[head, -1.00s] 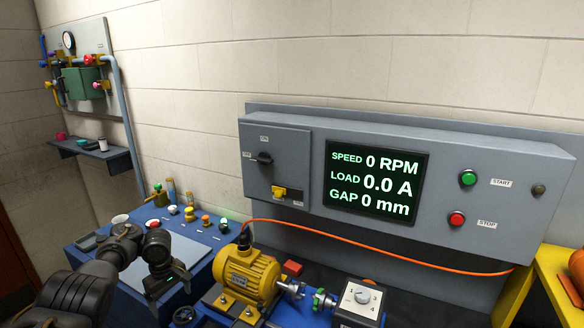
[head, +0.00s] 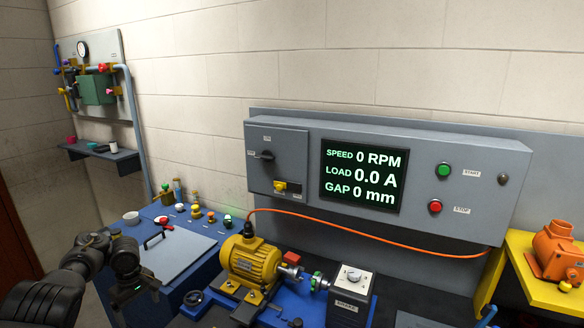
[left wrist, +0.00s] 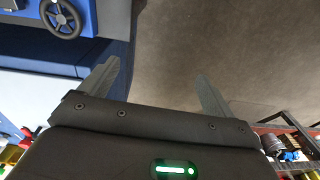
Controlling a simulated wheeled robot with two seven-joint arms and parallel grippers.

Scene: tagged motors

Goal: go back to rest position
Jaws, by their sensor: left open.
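My left gripper (left wrist: 157,88) is open and empty in the left wrist view, its two fingers spread over bare floor. In the head view my left arm comes in at the lower left, with the wrist left of the blue bench; the fingers are hard to make out there. My right gripper is not in view. The yellow motor (head: 250,262) sits on the blue test stand. A grey box with a dial (head: 350,290) stands to its right.
A grey control panel (head: 225,165) with a lit screen (head: 363,176) reads 0 RPM. An orange cable runs from the motor. A blue bench (head: 205,236) holds small parts. An orange motor (head: 556,250) stands on a yellow stand (head: 520,262). In the left wrist view a handwheel (left wrist: 61,18) shows at upper left.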

